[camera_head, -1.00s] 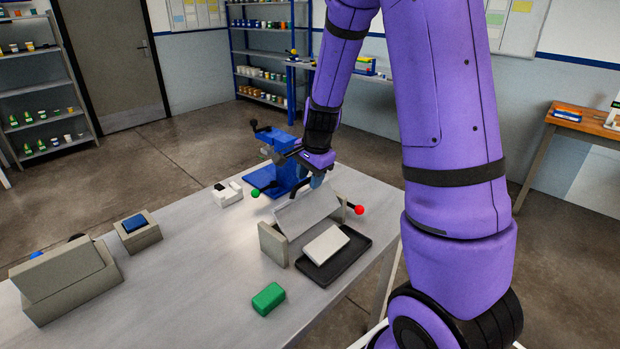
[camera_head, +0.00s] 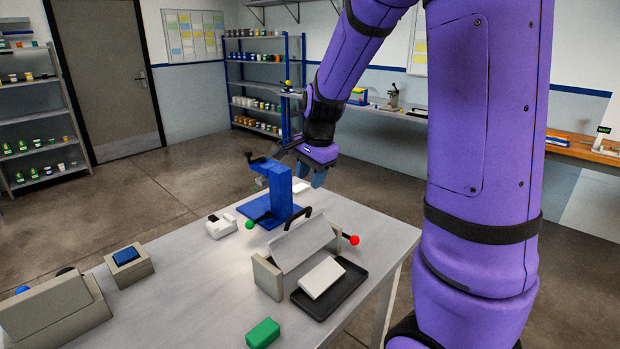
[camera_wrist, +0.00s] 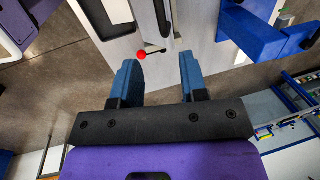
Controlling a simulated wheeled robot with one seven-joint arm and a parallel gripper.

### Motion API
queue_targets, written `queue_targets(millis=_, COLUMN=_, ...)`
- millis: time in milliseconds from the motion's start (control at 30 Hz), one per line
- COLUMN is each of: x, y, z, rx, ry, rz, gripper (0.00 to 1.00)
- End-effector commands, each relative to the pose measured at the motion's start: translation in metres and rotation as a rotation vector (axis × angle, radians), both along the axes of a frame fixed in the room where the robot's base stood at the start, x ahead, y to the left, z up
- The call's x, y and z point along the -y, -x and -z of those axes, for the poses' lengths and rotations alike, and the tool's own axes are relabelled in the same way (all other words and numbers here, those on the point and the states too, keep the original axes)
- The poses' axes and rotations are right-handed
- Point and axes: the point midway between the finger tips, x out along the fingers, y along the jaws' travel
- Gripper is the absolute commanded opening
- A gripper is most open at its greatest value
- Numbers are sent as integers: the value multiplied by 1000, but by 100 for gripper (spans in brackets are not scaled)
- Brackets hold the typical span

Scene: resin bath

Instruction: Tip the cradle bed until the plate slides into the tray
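The cradle bed (camera_head: 306,238) is a grey panel tilted steeply toward the tray, with a black handle (camera_head: 298,217) on its upper edge. It hangs between beige end supports (camera_head: 267,278). The pale plate (camera_head: 321,278) lies in the black tray (camera_head: 344,291) in front of the bed, apparently flat and clear of it. My gripper (camera_head: 318,176) is above and behind the bed, apart from the handle. In the wrist view, its blue fingers (camera_wrist: 160,78) are spread with nothing between them. The red knob (camera_wrist: 141,55) shows beyond the fingertips.
A blue stand (camera_head: 283,192) with a green-knobbed lever (camera_head: 250,224) is just behind the bed. A white block (camera_head: 221,228) is left of it. A green block (camera_head: 262,333) lies in front. Beige boxes (camera_head: 128,266) stand at left. The table is bare between them.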

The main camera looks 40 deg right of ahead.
Motion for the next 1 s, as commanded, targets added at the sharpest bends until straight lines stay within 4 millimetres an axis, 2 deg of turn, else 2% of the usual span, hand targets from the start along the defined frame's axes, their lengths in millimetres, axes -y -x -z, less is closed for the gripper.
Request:
queue_targets(millis=33, x=0, y=0, z=0, rx=0, ry=0, rz=0, gripper=38)
queue_targets(millis=200, x=0, y=2, z=-2, rx=2, ry=-13, rz=61, gripper=0)
queue_targets(millis=367, x=1, y=12, z=-7, rx=5, ry=-67, rz=303, gripper=0)
queue_targets(millis=800, x=0, y=48, z=-22, rx=-2, ry=-294, rz=1196, gripper=0)
queue_targets(millis=1000, x=0, y=57, z=-25, rx=-12, ry=-363, rz=1443, gripper=0)
